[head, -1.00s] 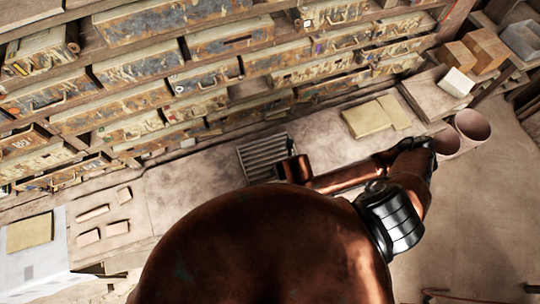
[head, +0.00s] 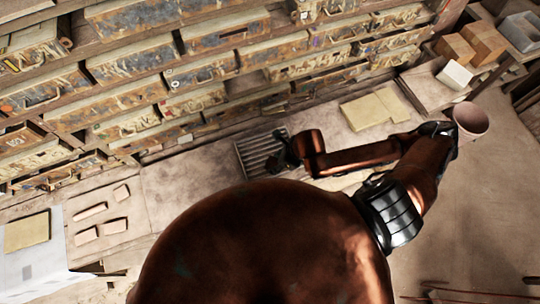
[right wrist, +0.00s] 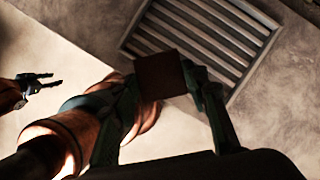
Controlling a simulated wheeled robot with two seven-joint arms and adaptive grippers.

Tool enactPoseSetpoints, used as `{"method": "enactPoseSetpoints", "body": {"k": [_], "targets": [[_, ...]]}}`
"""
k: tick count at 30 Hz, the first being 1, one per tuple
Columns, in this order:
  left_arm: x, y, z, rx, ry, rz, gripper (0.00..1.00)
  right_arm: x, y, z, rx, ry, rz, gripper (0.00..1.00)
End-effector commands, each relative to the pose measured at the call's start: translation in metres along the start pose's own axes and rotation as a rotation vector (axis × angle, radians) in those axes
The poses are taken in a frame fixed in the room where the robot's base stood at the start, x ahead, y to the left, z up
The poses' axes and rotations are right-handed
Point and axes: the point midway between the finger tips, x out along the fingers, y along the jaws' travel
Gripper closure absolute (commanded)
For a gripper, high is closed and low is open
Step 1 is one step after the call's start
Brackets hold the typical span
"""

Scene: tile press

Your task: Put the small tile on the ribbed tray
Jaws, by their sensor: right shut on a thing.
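The ribbed tray (head: 247,153) is a grey slatted rectangle on the bench in the head view. It fills the upper middle of the right wrist view (right wrist: 165,42). My right gripper (head: 284,157) is over its right side in the head view. In the right wrist view my right gripper (right wrist: 160,88) is shut on the small tile (right wrist: 160,75), a dark brown square seen in front of the tray's lower edge. Its height above the tray is unclear. My left gripper (right wrist: 48,80) shows at the left of the right wrist view, fingers apart and empty.
Pale yellow slabs (head: 364,113) lie right of the tray. Several small pinkish tiles (head: 88,211) lie at the left. A round pot (head: 470,119) stands beyond my right elbow. A wall of drawers (head: 210,75) rises behind the bench.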

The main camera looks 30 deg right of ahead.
Motion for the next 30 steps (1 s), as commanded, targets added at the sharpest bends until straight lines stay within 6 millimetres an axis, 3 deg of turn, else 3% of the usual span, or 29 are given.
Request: {"method": "enactPoseSetpoints", "body": {"k": [1,11,20,30], "targets": [[0.016,0.000,0.002,0.000,-0.001,0.000,0.60,0.010,-0.006,0.001,-0.002,-0.003,-0.004,0.84],[0.068,0.003,0.010,-0.001,-0.006,0.000,0.60,0.034,-0.038,0.014,-0.001,-0.001,-0.004,0.84],[0.056,0.003,0.009,-0.001,-0.006,0.001,0.60,0.078,-0.069,0.020,0.003,0.000,-0.001,0.84],[0.049,0.003,0.007,-0.001,-0.004,0.001,0.60,0.112,-0.076,0.013,0.004,0.002,0.003,0.84]]}}
